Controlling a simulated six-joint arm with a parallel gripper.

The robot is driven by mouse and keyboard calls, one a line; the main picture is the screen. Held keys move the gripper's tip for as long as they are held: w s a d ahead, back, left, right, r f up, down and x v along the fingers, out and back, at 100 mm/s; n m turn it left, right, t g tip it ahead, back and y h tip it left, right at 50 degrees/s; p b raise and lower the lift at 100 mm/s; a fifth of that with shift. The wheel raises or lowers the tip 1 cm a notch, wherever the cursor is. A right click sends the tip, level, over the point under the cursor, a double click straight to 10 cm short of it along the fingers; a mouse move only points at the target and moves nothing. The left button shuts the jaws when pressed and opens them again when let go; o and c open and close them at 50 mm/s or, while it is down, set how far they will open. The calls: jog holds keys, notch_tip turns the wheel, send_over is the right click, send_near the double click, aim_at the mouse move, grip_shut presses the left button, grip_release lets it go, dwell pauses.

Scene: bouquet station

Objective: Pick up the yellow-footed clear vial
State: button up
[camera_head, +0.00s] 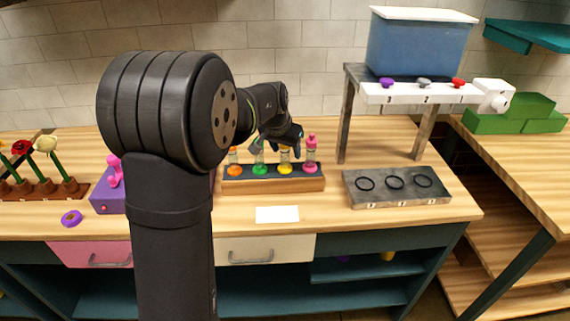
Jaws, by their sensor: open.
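The yellow-footed clear vial (285,167) stands upright in a wooden rack (270,187) with a dark top. It is between a green-footed vial (260,169) on its left and a pink-footed vial (310,167) on its right. An orange-footed vial (234,169) stands at the rack's left end. My gripper (277,149) is open above the rack, near the tops of the green-footed and yellow-footed vials. It partly hides the upper parts of these vials. I cannot tell whether its fingers touch or surround the yellow-footed vial.
A grey block with black rings (395,182) lies right of the rack. A stand with a blue tank (420,48) and coloured knobs rises behind it. A white card (277,214) lies in front of the rack.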

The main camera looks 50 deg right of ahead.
jog(key=shift+d+f, duration=0.15)
jog(key=shift+f, duration=0.15)
grip_shut()
jog(key=shift+r, duration=0.1)
